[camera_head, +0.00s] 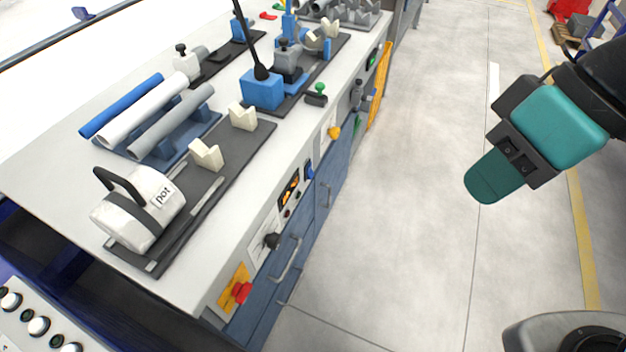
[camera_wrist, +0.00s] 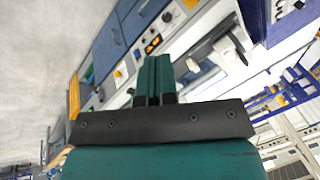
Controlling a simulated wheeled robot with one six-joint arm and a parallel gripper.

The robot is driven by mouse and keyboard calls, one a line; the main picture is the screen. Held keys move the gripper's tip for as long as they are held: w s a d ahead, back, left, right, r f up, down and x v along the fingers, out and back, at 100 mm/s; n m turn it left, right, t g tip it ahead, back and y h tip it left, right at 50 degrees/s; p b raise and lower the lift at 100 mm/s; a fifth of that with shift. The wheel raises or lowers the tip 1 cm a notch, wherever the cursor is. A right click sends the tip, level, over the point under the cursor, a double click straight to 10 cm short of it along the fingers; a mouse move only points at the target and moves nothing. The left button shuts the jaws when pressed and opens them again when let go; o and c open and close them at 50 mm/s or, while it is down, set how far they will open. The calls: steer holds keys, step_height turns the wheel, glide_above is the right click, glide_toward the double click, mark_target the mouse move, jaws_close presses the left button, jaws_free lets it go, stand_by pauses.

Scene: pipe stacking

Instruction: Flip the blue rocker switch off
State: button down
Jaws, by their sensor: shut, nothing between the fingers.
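The blue rocker switch (camera_head: 309,170) is a small blue piece on the front of the workbench, just right of the dark panel with orange digits (camera_head: 290,187). It is too small to tell which way it is tipped. My gripper (camera_head: 480,189) is at the right of the head view, over open floor and well apart from the bench front. In the wrist view my gripper (camera_wrist: 155,60) has its two teal fingers together, with nothing between them. The orange-digit panel (camera_wrist: 153,43) shows just beyond the fingertips there; I cannot make out the blue switch in that view.
A black knob (camera_head: 271,241), a red emergency button (camera_head: 241,292) and drawer handles (camera_head: 288,259) stick out of the bench front. Pipes (camera_head: 150,108) and a pot (camera_head: 137,222) are on the benchtop. The floor (camera_head: 400,200) between bench and gripper is clear.

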mark_target(310, 171)
steer(key=w+a+f+m+y+b, duration=0.25)
steer(key=w+a+f+b, duration=0.2)
steer(key=w+f, duration=0.6)
steer(key=w+a+f+m+y+b, duration=0.1)
steer(key=w+a+f+y+b, duration=0.25)
steer(key=w+f+b, duration=0.45)
steer(key=w+d+f+m+t+y+b, duration=0.1)
steer(key=w+f, duration=0.5)
steer(key=f, duration=0.6)
steer(key=w+d+f+m+t+y+b, duration=0.2)
steer(key=w+f+m, duration=0.4)
steer(key=f, duration=0.6)
steer(key=shift+d+f+t+y+b, duration=0.35)
steer(key=shift+t+y, duration=0.45)
steer(key=shift+t, duration=0.4)
steer(key=shift+a+m, duration=0.15)
steer(key=shift+m, duration=0.1)
steer(key=x, duration=1.3)
steer(key=shift+w+a+f+b, duration=0.1)
steer(key=shift+a+f+b, duration=0.05)
steer(key=shift+a+b, duration=0.25)
